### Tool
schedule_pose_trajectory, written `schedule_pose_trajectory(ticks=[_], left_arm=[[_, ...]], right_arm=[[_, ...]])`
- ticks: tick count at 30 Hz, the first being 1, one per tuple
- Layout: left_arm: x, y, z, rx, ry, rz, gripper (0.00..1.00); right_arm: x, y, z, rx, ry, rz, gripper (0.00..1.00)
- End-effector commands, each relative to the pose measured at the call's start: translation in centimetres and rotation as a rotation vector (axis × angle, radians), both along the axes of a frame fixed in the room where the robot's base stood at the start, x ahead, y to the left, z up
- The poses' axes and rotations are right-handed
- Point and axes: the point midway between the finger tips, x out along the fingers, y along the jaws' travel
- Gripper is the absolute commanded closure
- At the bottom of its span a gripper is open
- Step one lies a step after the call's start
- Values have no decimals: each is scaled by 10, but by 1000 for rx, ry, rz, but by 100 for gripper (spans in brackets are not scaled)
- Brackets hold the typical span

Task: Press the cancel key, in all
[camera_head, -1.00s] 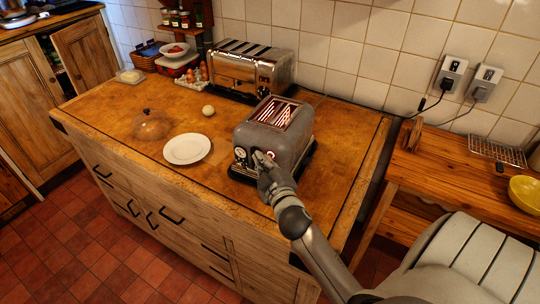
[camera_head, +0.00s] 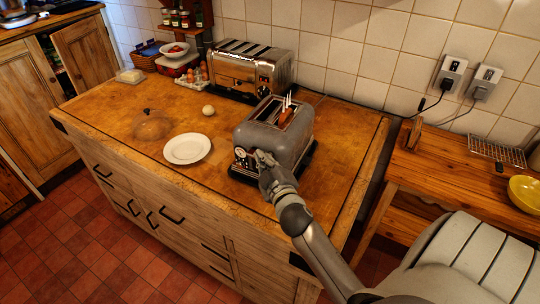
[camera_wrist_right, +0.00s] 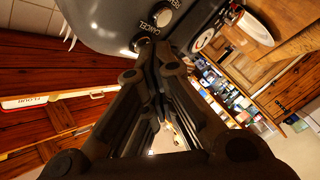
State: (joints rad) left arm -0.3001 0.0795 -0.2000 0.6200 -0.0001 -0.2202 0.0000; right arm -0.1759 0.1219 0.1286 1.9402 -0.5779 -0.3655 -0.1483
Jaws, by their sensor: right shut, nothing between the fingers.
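The grey toaster (camera_head: 262,136) stands on the wooden worktop. In the right wrist view, the fingertips (camera_wrist_right: 146,47) are close to the panel, by the printed CANCEL label (camera_wrist_right: 149,24). A round pale key (camera_wrist_right: 162,16) shows beside the label. The fingers partly cover the panel, and I cannot tell whether they touch a key. My left gripper is out of view.
A larger steel toaster (camera_head: 252,69) stands behind, against the tiled wall. A white plate (camera_head: 187,148), a glass cover (camera_head: 151,125) and a pale round object (camera_head: 208,110) are on the worktop to the left. The front left of the worktop is clear.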

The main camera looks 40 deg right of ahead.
Motion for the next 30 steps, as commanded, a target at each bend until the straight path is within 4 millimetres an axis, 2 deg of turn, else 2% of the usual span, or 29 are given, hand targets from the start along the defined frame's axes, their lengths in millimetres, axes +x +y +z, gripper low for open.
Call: schedule_pose_trajectory(ticks=[10, 20, 30], left_arm=[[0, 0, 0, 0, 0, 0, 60], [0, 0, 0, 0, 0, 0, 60], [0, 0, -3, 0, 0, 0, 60]], right_arm=[[-7, 13, -1, 0, 1, -1, 100], [-8, 14, -1, 0, 1, -1, 100], [-21, 42, -2, 3, 1, 0, 100]])
